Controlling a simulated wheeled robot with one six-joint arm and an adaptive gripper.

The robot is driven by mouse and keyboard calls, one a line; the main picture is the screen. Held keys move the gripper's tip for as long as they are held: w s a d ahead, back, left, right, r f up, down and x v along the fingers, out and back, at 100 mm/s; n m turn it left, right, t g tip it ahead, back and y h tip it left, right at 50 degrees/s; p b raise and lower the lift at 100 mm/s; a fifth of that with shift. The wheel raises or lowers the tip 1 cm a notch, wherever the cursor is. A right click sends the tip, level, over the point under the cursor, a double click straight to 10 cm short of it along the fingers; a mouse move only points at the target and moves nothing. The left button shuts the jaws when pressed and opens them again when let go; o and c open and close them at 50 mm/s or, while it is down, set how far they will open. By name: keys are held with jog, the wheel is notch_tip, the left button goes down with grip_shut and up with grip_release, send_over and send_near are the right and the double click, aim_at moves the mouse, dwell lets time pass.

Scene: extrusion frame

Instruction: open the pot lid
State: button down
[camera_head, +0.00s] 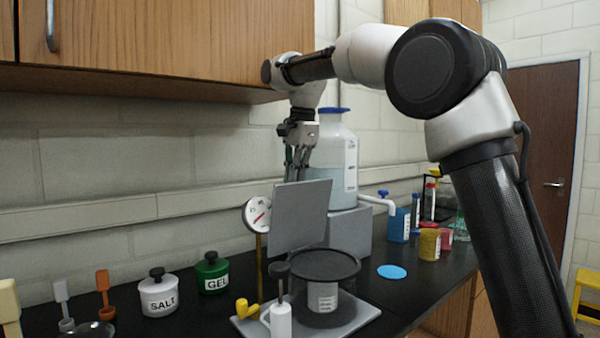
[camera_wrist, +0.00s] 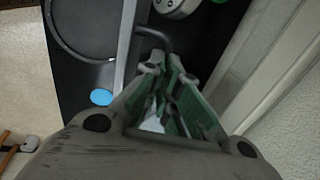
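A dark round pot (camera_head: 323,302) with a wide dark rim and a pale label stands on a grey base plate. A flat grey square panel (camera_head: 300,215) stands nearly upright behind it; I cannot tell whether it is the pot's lid. In the wrist view the panel is a pale edge-on strip (camera_wrist: 127,45), with a dark bent rod (camera_wrist: 158,36) beside it, and the pot's round rim (camera_wrist: 52,30) lies left. My gripper (camera_head: 296,172) is behind the panel's top edge. Its green-padded fingers (camera_wrist: 166,70) look slightly parted, with their tips close to the rod. Contact is unclear.
A large blue-capped bottle (camera_head: 338,155) stands on a grey block close beside my gripper. A round gauge (camera_head: 257,214) is left of the panel. SALT (camera_head: 159,297) and GEL (camera_head: 212,275) jars stand left. A wooden cabinet (camera_head: 150,45) hangs above.

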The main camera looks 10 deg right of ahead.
jog(key=shift+w+a+f, duration=0.2)
jog(key=shift+a+f, duration=0.05)
jog(key=shift+f, duration=0.2)
jog(key=shift+w+a+f, duration=0.2)
jog(key=shift+f, duration=0.2)
jog(key=c, duration=1.1)
grip_release()
jog(key=shift+w+a+f, duration=0.25)
jog(key=shift+w+a, duration=0.05)
jog(key=shift+w, duration=0.25)
jog(key=shift+c, duration=0.2)
jog(key=shift+d+r, duration=0.15)
jog(key=shift+r, duration=0.05)
jog(key=shift+c, duration=0.5)
jog(key=shift+s+r, duration=0.1)
jog(key=shift+r, duration=0.25)
jog(key=shift+c, duration=0.3)
jog(key=v, duration=1)
jog(key=shift+c, duration=1.1)
jog(key=shift+s+d+r, duration=0.2)
jog(key=shift+r, duration=0.45)
